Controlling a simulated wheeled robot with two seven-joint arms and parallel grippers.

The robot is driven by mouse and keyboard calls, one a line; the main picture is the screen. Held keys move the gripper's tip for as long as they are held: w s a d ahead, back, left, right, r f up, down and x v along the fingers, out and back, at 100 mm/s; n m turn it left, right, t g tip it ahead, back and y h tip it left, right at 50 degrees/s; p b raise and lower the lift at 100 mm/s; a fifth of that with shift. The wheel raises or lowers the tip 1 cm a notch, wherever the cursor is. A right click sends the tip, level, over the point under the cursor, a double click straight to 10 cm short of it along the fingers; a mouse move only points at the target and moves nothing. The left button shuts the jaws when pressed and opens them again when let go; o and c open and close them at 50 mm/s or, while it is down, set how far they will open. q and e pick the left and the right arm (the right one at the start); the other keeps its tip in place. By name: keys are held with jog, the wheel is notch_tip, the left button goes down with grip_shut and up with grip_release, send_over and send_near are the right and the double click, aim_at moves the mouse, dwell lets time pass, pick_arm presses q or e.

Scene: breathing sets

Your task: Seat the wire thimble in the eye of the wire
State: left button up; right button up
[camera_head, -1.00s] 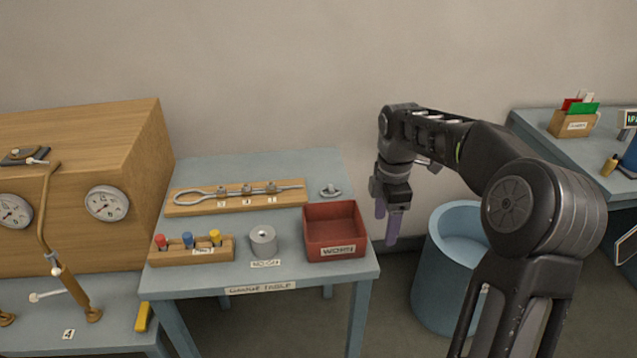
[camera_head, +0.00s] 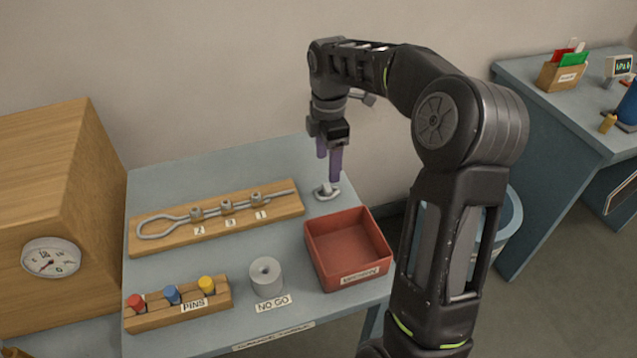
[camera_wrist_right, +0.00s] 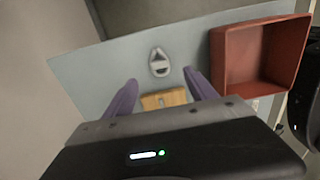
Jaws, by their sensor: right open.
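The wire thimble (camera_head: 327,194) is a small grey metal teardrop lying on the blue-grey table, right of the wire board. It also shows in the right wrist view (camera_wrist_right: 159,64), ahead of the fingers. The wire (camera_head: 220,212) lies along a wooden board (camera_head: 143,247), its eye (camera_head: 162,226) at the left end, with several grey clips on its length. My right gripper (camera_head: 328,170) points down with purple fingers just above the thimble, open and empty; the fingers (camera_wrist_right: 160,92) are spread in the wrist view. My left gripper is not in view.
A red tray (camera_head: 349,251) stands just in front of the thimble. A grey NO GO cylinder (camera_head: 266,275) and a wooden rack (camera_head: 180,309) of coloured pins stand at the front. A wooden cabinet with a dial (camera_head: 51,257) is at left; a blue bin (camera_head: 510,225) is at right.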

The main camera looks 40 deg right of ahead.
aim_at(327, 187)
jog(key=shift+s, duration=0.15)
jog(key=shift+f, duration=1.3)
jog(key=shift+w+f+p, duration=0.2)
jog(key=shift+f+p, duration=0.45)
jog(key=shift+f, duration=1.95)
grip_shut()
